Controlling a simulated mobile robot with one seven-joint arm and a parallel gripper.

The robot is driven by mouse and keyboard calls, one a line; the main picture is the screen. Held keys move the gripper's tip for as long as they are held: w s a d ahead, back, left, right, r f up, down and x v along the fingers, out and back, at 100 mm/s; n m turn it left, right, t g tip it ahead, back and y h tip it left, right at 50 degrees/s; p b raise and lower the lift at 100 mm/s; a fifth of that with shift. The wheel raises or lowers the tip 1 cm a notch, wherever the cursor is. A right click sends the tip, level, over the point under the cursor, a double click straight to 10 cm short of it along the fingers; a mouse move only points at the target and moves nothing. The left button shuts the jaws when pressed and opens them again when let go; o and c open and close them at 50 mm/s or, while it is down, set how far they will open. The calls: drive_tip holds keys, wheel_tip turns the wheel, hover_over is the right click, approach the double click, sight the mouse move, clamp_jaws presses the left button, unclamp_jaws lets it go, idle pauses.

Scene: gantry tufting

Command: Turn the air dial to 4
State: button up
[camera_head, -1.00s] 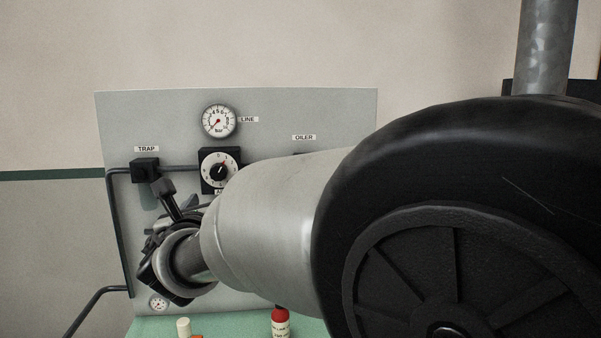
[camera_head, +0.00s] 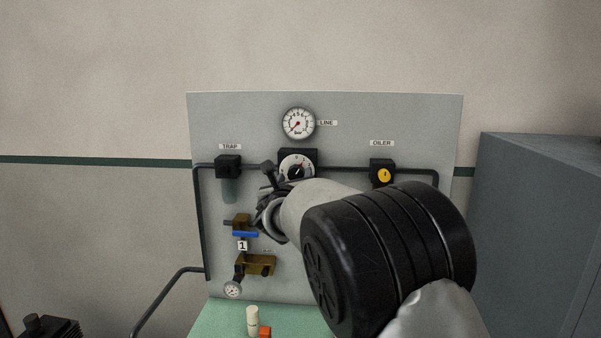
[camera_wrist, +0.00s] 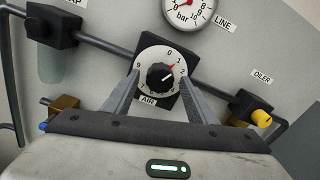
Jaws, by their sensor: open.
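The air dial (camera_wrist: 149,58) is a white numbered face on a black square block, with a black knob (camera_wrist: 154,77) at its centre. Its red pointer points up and right, near the 1. The AIR label (camera_wrist: 148,100) sits below it. My gripper (camera_wrist: 160,80) is open in the wrist view, its two fingers on either side of the dial's lower half; contact with the knob cannot be told. In the head view the dial (camera_head: 290,160) shows only in its upper part; my arm and gripper (camera_head: 268,178) hide the rest.
The LINE gauge (camera_head: 298,124) is above the dial. The trap (camera_head: 228,167) is left, the oiler with its yellow knob (camera_head: 383,174) right, joined by dark pipe. Brass valves (camera_head: 258,265) sit lower left. A grey cabinet (camera_head: 540,220) stands at the right.

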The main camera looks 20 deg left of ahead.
drive_tip(key=shift+w+a, duration=0.1)
drive_tip(key=shift+w, duration=0.4)
drive_tip(key=c, duration=1.1)
drive_tip(key=shift+o, duration=0.2)
drive_tip(key=shift+f, duration=0.1)
